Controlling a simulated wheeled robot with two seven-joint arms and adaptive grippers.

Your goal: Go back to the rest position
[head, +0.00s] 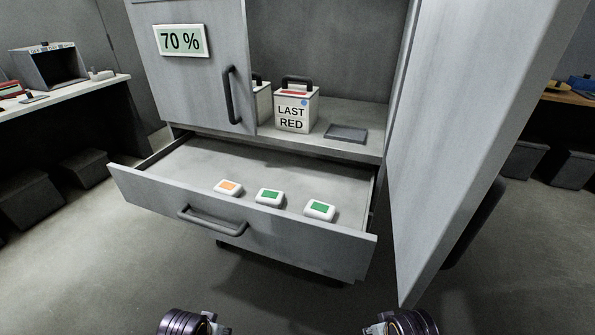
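My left gripper (212,325) shows only in part at the bottom edge, left of centre. My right gripper (380,327) shows only in part at the bottom edge, right of centre. Both are low in front of the cabinet and apart from it; their fingers are too cut off to tell open from shut. The cabinet's drawer (150,186) is pulled open. In it lie a white block with an orange top (229,188) and two white blocks with green tops, one in the middle (269,197) and one at the right (320,210).
The right cabinet door (450,130) stands open towards me; the left door (195,75), marked "70 %", is shut. A box marked "LAST RED" (296,108) and a dark flat tray (346,133) are on the shelf. Side tables stand left (70,97) and right (570,98). The floor in front is clear.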

